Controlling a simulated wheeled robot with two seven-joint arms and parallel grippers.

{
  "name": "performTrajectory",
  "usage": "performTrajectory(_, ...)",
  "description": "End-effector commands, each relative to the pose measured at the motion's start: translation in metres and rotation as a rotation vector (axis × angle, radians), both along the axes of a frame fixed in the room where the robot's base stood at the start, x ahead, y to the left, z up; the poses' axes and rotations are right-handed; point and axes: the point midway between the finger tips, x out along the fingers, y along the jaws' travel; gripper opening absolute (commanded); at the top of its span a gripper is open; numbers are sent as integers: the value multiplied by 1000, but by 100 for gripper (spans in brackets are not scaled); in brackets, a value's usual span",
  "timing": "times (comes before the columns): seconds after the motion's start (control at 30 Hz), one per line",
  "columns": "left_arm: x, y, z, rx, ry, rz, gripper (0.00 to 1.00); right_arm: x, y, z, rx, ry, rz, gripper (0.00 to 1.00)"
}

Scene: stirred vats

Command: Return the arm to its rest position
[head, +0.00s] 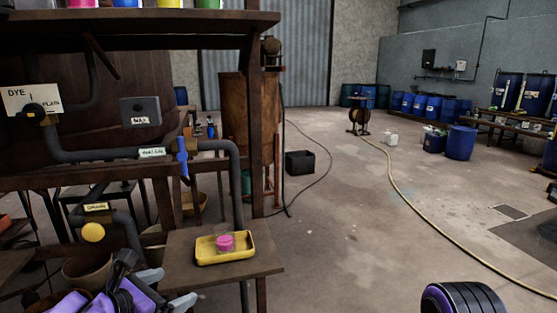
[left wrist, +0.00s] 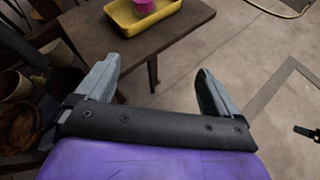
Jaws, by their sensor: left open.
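My left gripper (head: 166,289) is at the lower left of the head view, in front of and below the small wooden table. In the left wrist view its two grey fingers (left wrist: 157,88) stand wide apart with nothing between them. A yellow tray (head: 226,260) lies on the small table (head: 180,275), with a small pink-filled container (head: 225,243) in it. The tray (left wrist: 150,26) and the pink thing (left wrist: 145,6) also show at the top of the left wrist view, beyond the fingers. My right gripper is in neither view.
A dark wooden rack with grey pipes (head: 100,153) and a blue-handled valve (head: 182,157) stands at the left. Baskets and pots (left wrist: 18,125) sit low beside the left gripper. A hose (head: 400,187) crosses the floor. The middle floor is otherwise mostly clear.

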Motion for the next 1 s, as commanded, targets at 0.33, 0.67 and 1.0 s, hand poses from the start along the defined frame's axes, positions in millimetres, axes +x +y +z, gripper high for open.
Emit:
performTrajectory(0.33,-19,-35,-85,256,96,-149,95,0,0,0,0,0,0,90)
performTrajectory(0.67,-115,-85,-232,706,244,-568,95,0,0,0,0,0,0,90)
performTrajectory(1.0,-276,37,-355,1510,311,-1383,95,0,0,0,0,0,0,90)
